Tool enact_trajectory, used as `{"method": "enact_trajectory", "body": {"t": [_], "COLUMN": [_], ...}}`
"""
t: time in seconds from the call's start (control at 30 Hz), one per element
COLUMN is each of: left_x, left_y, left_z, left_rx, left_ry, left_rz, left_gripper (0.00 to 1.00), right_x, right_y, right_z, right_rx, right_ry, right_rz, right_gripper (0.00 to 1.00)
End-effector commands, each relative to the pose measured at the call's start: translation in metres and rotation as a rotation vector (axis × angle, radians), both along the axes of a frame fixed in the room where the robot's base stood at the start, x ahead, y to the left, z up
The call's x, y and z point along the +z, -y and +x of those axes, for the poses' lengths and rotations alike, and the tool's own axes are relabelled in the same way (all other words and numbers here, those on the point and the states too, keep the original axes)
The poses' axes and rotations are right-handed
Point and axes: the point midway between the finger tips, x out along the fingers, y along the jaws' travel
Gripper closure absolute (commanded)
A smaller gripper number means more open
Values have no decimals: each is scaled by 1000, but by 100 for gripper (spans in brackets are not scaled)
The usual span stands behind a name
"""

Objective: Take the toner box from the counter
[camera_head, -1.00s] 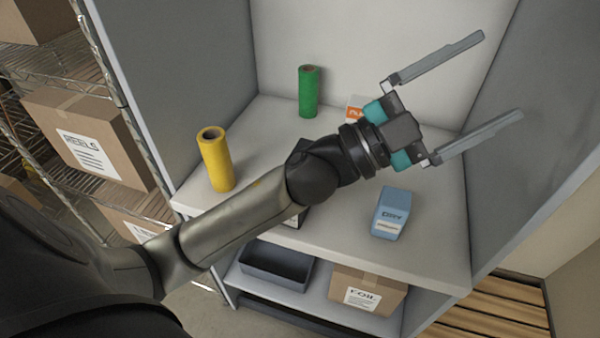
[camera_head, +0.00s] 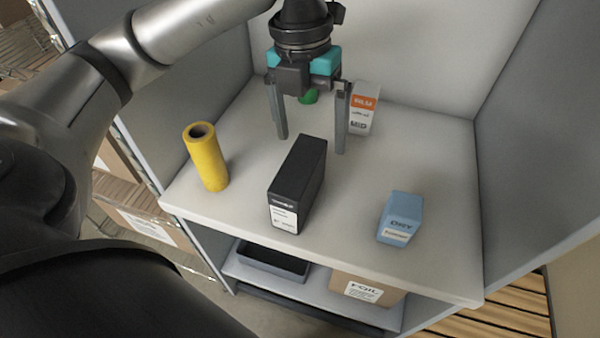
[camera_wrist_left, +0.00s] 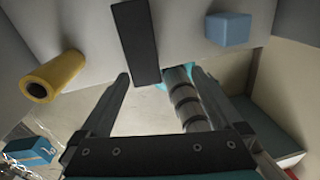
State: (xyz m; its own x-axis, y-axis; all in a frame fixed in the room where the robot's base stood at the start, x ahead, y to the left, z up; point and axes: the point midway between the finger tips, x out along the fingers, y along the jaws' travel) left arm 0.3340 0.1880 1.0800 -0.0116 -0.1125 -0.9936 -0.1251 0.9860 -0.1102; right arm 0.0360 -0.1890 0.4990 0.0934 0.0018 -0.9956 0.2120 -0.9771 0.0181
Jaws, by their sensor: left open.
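My left gripper (camera_head: 312,146) comes in from above, fingers pointing down and open, just behind and above the box in the head view. Nothing is between the fingers there. In the left wrist view the black box (camera_wrist_left: 138,42) lies beyond the open fingertips (camera_wrist_left: 160,74), apart from them as far as I can tell.
A yellow roll (camera_head: 207,160) stands left of the box and a blue box (camera_head: 399,218) right of it. A white and orange box (camera_head: 363,108) and a partly hidden green roll (camera_head: 308,97) are behind. Grey side panels (camera_head: 530,130) bound the counter.

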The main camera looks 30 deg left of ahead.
Motion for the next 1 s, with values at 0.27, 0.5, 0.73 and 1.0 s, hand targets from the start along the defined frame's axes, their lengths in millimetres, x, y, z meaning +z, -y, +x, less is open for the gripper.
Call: {"method": "enact_trajectory", "body": {"t": [0.27, 0.5, 0.73, 1.0], "left_x": [-6, -49, -84, -104], "left_y": [-28, -27, -27, -25], "left_z": [2, 1, 2, 3], "left_rx": [62, 59, 59, 58], "left_ry": [7, 3, 4, 6], "left_rz": [117, 114, 113, 113], "left_gripper": [0, 0, 0, 0], "right_x": [-6, -24, -36, -40], "right_y": [-1, -1, -1, -1], "right_z": [0, -1, -1, -1], "right_rx": [1, 1, 1, 1], "right_ry": [0, -1, -1, -2], "right_rz": [1, 2, 2, 1], "right_gripper": [50, 50, 50, 50]}}
